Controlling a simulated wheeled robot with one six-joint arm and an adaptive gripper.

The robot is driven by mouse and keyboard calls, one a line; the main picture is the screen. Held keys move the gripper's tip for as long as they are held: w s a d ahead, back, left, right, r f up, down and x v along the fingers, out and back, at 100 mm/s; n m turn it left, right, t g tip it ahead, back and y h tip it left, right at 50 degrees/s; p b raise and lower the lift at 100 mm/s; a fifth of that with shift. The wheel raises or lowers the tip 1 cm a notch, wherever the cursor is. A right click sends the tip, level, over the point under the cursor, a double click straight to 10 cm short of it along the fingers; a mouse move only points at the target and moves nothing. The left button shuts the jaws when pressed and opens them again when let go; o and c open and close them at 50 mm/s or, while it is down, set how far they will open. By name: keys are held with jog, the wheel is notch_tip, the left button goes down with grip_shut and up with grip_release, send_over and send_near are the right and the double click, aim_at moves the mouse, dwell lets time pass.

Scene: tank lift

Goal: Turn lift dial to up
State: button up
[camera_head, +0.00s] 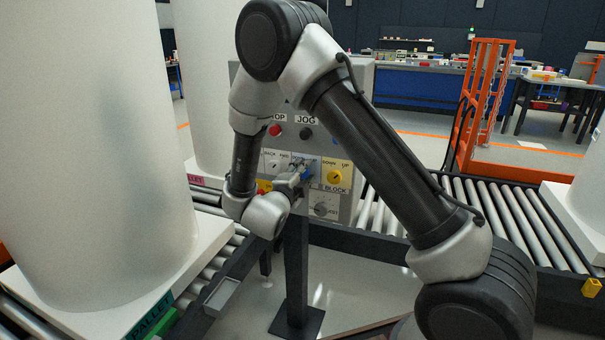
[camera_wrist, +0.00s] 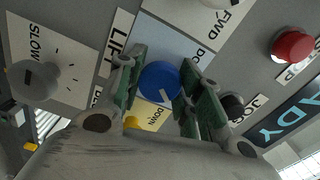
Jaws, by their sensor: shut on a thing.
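The lift dial (camera_wrist: 159,80) is a round blue knob with a short pale mark, on a light blue plate beside a LIFT label. In the wrist view it sits between the green-padded fingers of my gripper (camera_wrist: 160,92), which is shut on it. Part of the DOWN wording shows on the plate; the rest is hidden behind a finger, and I see no UP wording there. In the head view my gripper (camera_head: 298,180) reaches the grey control panel (camera_head: 357,95), and the dial is mostly hidden by it.
A yellow BLOCK dial (camera_head: 334,177) stands right of the gripper. A red button (camera_wrist: 292,46), a black JOG button (camera_wrist: 232,105) and a grey speed knob (camera_wrist: 34,80) are nearby. A large white tank (camera_head: 95,130) stands at left; a roller conveyor (camera_head: 520,215) runs behind.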

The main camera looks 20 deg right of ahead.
dwell(0.3)
jog(key=o, duration=1)
jog(key=shift+o, duration=0.2)
jog(key=v, duration=1.2)
